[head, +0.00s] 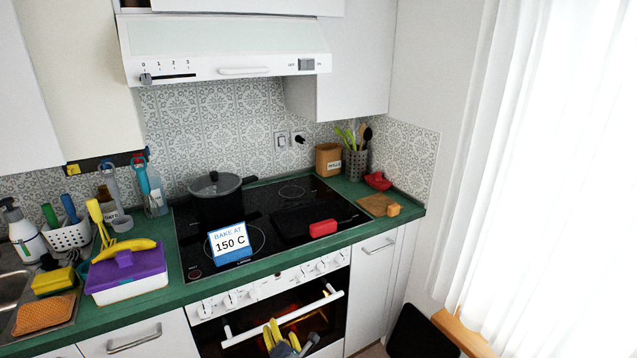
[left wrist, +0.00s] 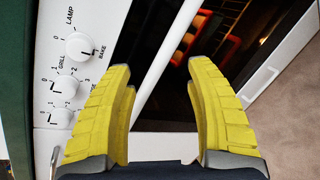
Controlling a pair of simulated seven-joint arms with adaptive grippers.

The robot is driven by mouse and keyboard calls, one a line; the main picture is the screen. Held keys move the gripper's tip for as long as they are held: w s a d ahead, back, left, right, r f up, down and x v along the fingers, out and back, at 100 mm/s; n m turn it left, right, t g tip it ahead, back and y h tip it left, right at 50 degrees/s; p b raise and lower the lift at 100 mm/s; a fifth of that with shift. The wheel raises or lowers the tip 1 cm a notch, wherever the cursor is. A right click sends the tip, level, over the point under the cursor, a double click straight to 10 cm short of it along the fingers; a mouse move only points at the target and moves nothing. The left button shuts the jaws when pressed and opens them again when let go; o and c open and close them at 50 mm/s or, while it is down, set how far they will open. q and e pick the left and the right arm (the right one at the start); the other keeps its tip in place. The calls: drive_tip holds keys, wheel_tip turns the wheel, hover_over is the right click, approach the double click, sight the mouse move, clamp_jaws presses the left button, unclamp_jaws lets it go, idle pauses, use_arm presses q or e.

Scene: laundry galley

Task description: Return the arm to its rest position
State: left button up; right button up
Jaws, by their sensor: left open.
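My left gripper (head: 272,330) is in front of the oven at the bottom of the head view. Its yellow fingers are open, with nothing gripped between them in the left wrist view (left wrist: 157,75). The white oven handle (head: 325,300) runs behind the fingers in the head view. A white bar (left wrist: 176,62) shows beyond and between the fingertips in the left wrist view; whether it touches them I cannot tell. My right gripper is not in view.
The oven (head: 315,322) glows inside, with control knobs (left wrist: 80,46) above its door. A pot (head: 217,200) and a "BAKE AT 150 C" sign (head: 229,241) stand on the cooktop. A purple-lidded box (head: 126,275) is on the counter left. A dark chair-like object (head: 415,335) is lower right.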

use_arm(q)
drive_tip(key=s+a+f+n+g+h, duration=0.25)
drive_tip(key=s+f+n, duration=0.25)
drive_tip(key=f+n, duration=0.55)
drive_tip(key=s+a+f+n+g+h, duration=0.1)
drive_tip(key=s+f+n+g, duration=0.25)
drive_tip(key=f+n, duration=0.65)
drive_tip(key=s+a+f+n+g+h, duration=0.2)
drive_tip(key=s+a+f+n, duration=0.2)
drive_tip(key=s+f+n, duration=0.95)
drive_tip(key=s+a+f+n+g, duration=0.1)
drive_tip(key=s+a+f, duration=0.1)
drive_tip(key=s, duration=1.1)
drive_tip(key=s+a+f+n+g, duration=0.1)
drive_tip(key=s+f, duration=0.3)
drive_tip(key=s, duration=1)
drive_tip(key=s+a+f+n+g, duration=0.2)
drive_tip(key=s+a+f, duration=0.1)
drive_tip(key=s, duration=1.1)
drive_tip(key=shift+s+f+n+y, duration=0.2)
drive_tip(key=shift+f+n+y, duration=0.15)
drive_tip(key=shift+n+y, duration=0.1)
